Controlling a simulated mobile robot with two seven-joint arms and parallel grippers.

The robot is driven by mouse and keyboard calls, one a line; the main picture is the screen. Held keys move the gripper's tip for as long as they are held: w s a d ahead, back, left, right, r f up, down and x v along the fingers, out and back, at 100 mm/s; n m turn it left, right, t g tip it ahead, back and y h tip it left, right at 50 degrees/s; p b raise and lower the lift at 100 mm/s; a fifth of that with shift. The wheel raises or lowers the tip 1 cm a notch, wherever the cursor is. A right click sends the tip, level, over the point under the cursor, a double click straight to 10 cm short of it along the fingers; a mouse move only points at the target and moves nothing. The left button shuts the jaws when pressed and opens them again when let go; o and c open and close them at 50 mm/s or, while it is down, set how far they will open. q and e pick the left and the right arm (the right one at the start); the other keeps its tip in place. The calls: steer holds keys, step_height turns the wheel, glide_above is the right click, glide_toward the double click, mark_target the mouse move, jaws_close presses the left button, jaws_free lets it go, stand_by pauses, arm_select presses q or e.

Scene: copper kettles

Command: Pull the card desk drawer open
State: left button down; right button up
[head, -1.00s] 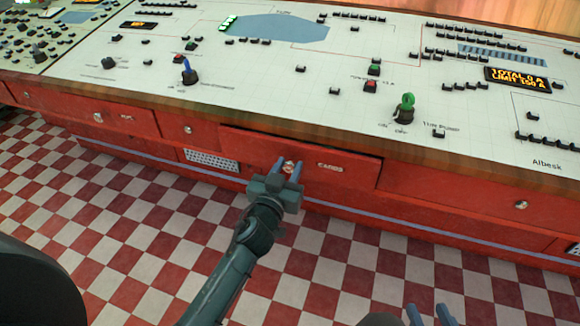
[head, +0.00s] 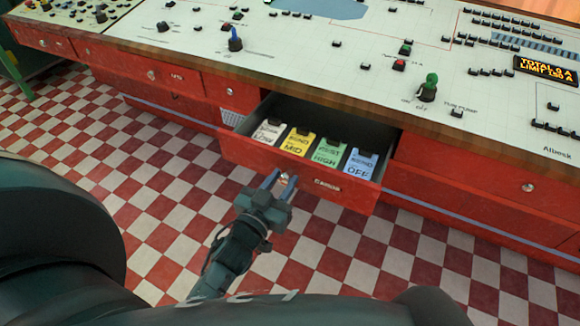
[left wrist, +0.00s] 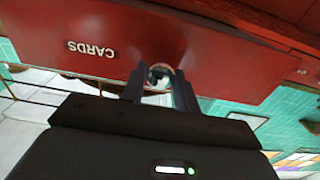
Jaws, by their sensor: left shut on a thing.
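The red card desk drawer (head: 250,156) is pulled out from the desk in the head view. Its front carries a "CARDS" label, which reads upside down in the left wrist view (left wrist: 92,49). Inside stand several cards: a white one (head: 268,133), a yellow one (head: 297,142), a green one (head: 327,151) and a blue one (head: 361,162). My left gripper (head: 278,181) is shut on the drawer's round knob (left wrist: 158,72), with a finger on each side of it. My right gripper is not in view.
The desk top (head: 330,50) above the drawer holds switches, a lit display (head: 548,69) and a green-handled switch (head: 428,88). Closed red drawers (head: 470,180) flank the open one. The checkered floor (head: 150,200) in front is clear.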

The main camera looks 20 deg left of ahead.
arm_select(q)
steer(key=shift+s, duration=0.6)
steer(key=c, duration=1.1)
jaws_free()
steer(key=shift+o, duration=0.2)
